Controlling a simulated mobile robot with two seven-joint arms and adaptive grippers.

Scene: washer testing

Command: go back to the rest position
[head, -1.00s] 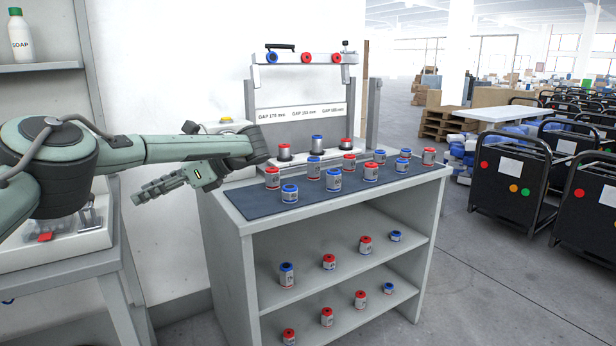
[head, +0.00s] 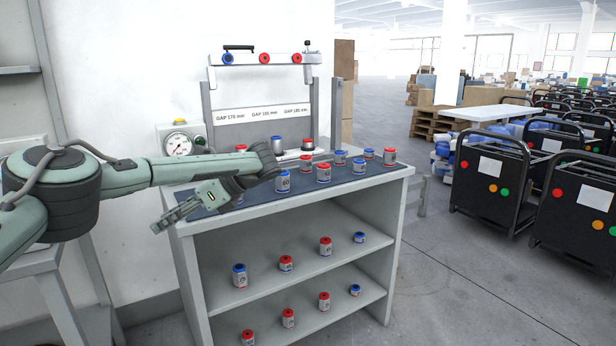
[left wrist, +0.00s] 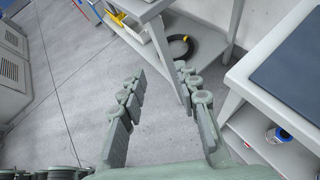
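My left arm reaches in from the left in the head view. Its gripper (head: 165,220) hangs in front of the left end of the test bench, pointing left and slightly down. The arm hides part of the bench top and some washers. My right gripper is in neither view.
The bench's dark mat (head: 225,213) carries several red and blue washer cans, with more on the shelves below. A dial gauge (head: 178,146) stands behind my arm. Black carts (head: 490,185) stand at right. In the left wrist view, a black coil (left wrist: 180,47) lies on a low shelf.

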